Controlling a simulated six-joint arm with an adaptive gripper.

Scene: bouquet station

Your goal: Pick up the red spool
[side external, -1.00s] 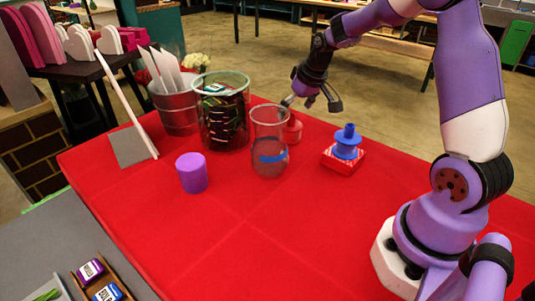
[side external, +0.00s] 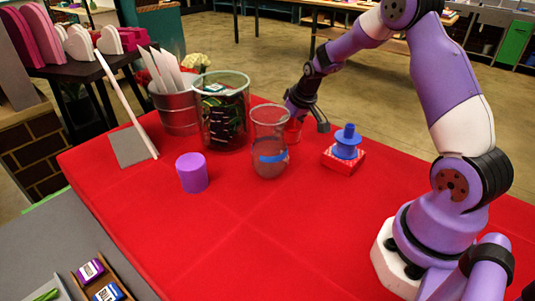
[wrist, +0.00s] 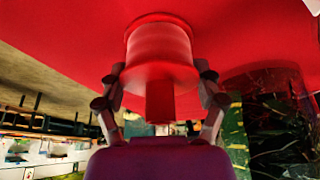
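The red spool (wrist: 160,55) sits on the red tablecloth, with a wide round body and a narrower post pointing toward my gripper in the wrist view. In the side external view the red spool (side external: 293,133) shows only partly, behind the glass vase's right edge and under my gripper. My gripper (side external: 306,115) is low over it. In the wrist view my gripper (wrist: 160,80) has its fingers spread, one on either side of the spool, with gaps beside the post. Whether a fingertip touches the body I cannot tell.
A clear glass vase (side external: 270,140) with a blue band stands close by, left of the spool. A purple cylinder (side external: 192,172) stands left; the front cloth is clear.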

